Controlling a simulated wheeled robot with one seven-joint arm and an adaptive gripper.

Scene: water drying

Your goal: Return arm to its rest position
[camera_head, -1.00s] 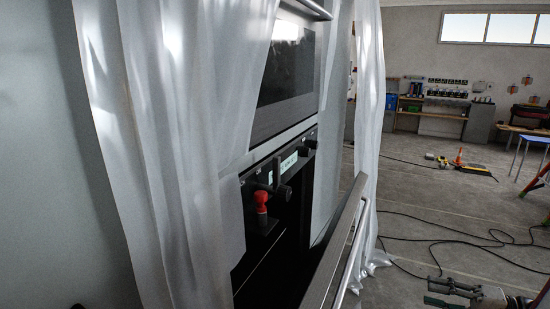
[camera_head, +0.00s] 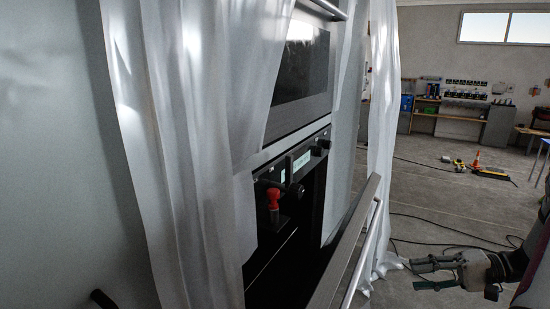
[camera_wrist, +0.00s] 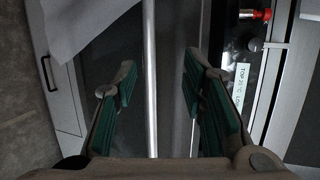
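My gripper (camera_head: 420,275) is at the lower right of the head view, right of the oven door handle (camera_head: 347,250) and apart from it. In the wrist view my gripper (camera_wrist: 160,88) has its two green-padded fingers spread apart with nothing held. The handle (camera_wrist: 150,60) runs as a pale bar across the wrist view, seen through the gap between the fingers. My forearm enters from the right edge of the head view. The oven door stands partly open below the dark control panel (camera_head: 297,162).
White translucent sheets (camera_head: 180,140) hang around the oven. A black cable (camera_head: 450,222) lies on the concrete floor (camera_head: 425,190). An orange cone (camera_head: 476,158), tools and a workbench (camera_head: 447,117) are far back. The floor on the right is mostly clear.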

